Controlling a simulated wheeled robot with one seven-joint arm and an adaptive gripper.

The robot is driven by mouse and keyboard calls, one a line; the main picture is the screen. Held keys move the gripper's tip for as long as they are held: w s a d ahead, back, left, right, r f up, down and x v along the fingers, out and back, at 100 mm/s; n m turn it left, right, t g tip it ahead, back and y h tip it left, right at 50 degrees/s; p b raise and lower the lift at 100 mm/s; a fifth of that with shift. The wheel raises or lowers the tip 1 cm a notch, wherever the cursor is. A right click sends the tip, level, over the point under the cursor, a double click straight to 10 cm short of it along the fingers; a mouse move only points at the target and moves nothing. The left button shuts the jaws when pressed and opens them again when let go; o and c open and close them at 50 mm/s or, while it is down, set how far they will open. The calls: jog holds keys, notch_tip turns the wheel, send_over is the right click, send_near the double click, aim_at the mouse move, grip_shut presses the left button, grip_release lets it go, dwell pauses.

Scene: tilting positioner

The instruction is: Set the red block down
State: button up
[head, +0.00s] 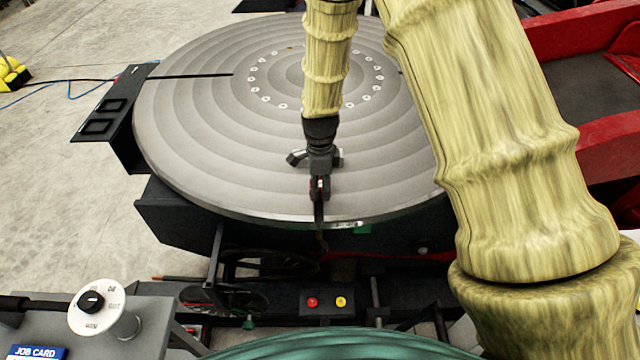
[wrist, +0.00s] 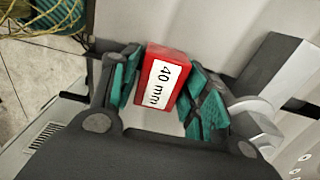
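The red block (wrist: 162,76) has a white label reading "40 mm" and shows in the wrist view between the green finger pads of my gripper (wrist: 160,88). The pads lie against its two sides, so the gripper looks shut on it. In the head view my gripper (head: 319,188) points down at the near part of the big round grey disc (head: 200,135). The block is mostly hidden there behind the dark fingers. I cannot tell whether the block touches a surface below.
A red-and-yellow button box (head: 327,303) stands below the disc's near edge. A dark bracket (head: 110,115) sits at the disc's left. A white dial (head: 98,308) is at lower left. Red structures (head: 580,30) stand at right. Much of the disc is bare.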

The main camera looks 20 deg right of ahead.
aim_at(320, 183)
jog(key=shift+r, duration=0.1)
notch_tip(320, 183, up, 12)
jog(key=b, duration=0.3)
dwell(0.7)
